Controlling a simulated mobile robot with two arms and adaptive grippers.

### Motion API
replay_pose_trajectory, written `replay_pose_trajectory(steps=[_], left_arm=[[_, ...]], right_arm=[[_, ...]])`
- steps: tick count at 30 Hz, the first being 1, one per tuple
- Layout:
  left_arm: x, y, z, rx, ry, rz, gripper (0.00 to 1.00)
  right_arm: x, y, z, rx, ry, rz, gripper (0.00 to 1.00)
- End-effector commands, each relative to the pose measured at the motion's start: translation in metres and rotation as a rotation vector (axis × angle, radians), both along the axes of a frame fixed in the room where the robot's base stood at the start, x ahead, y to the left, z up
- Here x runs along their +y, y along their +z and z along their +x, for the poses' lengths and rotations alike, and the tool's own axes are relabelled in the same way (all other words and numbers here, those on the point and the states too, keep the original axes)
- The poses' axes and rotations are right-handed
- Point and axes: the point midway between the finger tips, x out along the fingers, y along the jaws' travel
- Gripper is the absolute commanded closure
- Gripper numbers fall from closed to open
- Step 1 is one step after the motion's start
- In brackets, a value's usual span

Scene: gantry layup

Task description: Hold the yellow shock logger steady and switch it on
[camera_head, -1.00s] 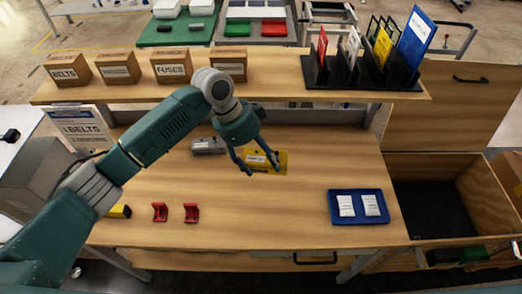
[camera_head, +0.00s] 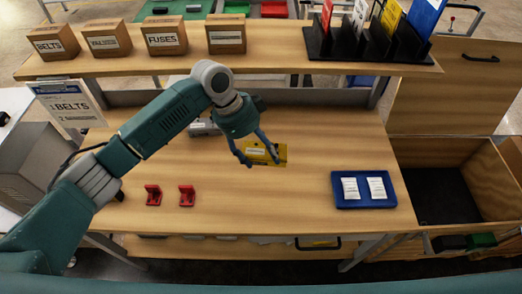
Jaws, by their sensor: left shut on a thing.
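The yellow shock logger (camera_head: 279,150), a flat yellow box with a white label and a dark spot, is at the middle of the workbench. My left gripper (camera_head: 262,162) comes over it from above, with one finger on each side, and is shut on it. The fingers hide part of the logger. I cannot tell whether it touches the bench top, and its switch is too small to make out. My right gripper is not in view.
A grey device (camera_head: 204,128) lies behind my left forearm. Two red brackets (camera_head: 187,196) stand at the front left, and a blue tray (camera_head: 363,203) with two white packets is at the right. Boxes (camera_head: 166,38) and a file rack (camera_head: 318,44) line the shelf. The bench between is clear.

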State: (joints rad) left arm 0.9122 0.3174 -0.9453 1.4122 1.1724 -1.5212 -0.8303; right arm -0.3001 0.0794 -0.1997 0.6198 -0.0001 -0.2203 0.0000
Motion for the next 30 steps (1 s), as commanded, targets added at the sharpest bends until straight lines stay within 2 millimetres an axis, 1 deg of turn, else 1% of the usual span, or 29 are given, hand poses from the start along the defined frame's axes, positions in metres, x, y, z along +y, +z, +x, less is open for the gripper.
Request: replay_pose_trajectory(steps=[1, 30], left_arm=[[0.0, -0.008, 0.0, -0.001, 0.0, -0.001, 0.68], [0.0, -0.085, 0.0, -0.001, 0.0, 0.0, 0.68]], right_arm=[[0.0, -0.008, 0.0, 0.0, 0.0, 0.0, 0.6], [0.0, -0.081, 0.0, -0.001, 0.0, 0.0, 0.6]])
